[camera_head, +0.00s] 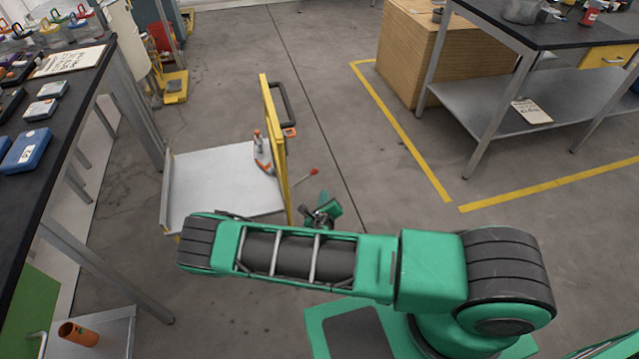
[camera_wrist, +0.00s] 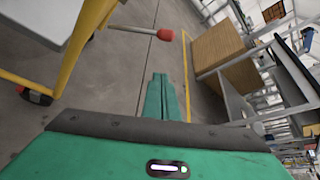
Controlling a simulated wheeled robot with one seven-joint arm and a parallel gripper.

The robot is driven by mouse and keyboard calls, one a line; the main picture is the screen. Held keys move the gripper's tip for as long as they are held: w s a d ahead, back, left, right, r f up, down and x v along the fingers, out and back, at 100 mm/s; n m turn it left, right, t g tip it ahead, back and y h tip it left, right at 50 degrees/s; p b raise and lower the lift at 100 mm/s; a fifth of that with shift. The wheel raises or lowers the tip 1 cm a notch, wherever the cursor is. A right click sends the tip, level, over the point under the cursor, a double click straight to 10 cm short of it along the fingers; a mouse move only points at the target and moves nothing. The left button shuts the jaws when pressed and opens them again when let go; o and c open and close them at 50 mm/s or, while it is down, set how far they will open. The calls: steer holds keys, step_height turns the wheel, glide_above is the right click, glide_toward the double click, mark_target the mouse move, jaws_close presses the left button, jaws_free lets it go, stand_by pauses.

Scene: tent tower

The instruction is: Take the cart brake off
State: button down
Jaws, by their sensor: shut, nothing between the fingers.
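The cart (camera_head: 225,182) has a grey deck and a yellow upright frame with a dark handle, and stands left of centre on the floor. A thin lever with a red knob (camera_head: 314,171) sticks out from the cart's right side. The red knob (camera_wrist: 165,34) and its pale rod also show at the top of the wrist view, beside the yellow frame. My gripper (camera_head: 326,207) is just below the knob in the head view. In the wrist view its green fingers (camera_wrist: 160,80) are shut together with nothing between them, apart from the knob.
An orange and grey tool (camera_head: 263,155) is on the cart by the frame. A black-topped bench (camera_head: 62,100) runs along the left. A wooden cabinet (camera_head: 440,55) and a metal table (camera_head: 560,80) stand at right behind yellow floor lines. The floor right of the cart is clear.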

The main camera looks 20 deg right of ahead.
mark_target(304, 179)
steer(key=w, duration=0.9)
steer(key=shift+w+d+f, duration=0.15)
steer(key=shift+d+f, duration=0.1)
steer(key=shift+f, duration=0.05)
steer(key=shift+a, duration=0.1)
